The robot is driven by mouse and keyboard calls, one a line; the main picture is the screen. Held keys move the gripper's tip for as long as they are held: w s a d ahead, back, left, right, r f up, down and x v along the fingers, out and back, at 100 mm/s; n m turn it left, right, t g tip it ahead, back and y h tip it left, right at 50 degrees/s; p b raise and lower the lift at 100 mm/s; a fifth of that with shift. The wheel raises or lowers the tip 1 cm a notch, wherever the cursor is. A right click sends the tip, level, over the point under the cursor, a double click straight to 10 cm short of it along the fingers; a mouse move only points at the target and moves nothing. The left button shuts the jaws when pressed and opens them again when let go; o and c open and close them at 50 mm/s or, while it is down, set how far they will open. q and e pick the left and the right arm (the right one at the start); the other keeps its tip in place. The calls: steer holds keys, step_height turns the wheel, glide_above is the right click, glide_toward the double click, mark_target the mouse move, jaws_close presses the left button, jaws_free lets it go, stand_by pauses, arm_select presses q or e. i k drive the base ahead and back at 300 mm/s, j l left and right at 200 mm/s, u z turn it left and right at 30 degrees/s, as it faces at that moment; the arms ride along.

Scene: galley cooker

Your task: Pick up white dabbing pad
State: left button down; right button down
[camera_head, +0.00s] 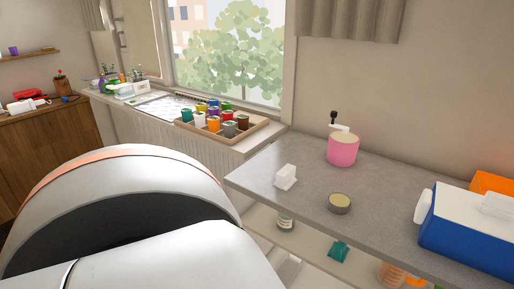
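A small white block-shaped object (286,175), which looks like the white dabbing pad, stands on the grey countertop (320,192) near its left front edge. It is apart from the other things on the counter. A large white rounded part of my own body fills the lower left of the head view. Neither of my gripper's fingers shows in this view, so I cannot see what they hold.
A blue and white cooler (468,230) is at the right. Lower shelves hold a jar (285,221). A tray of colourful cans (214,124) sits by the window.

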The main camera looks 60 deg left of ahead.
mark_target(285, 178)
steer(key=u, duration=1.75)
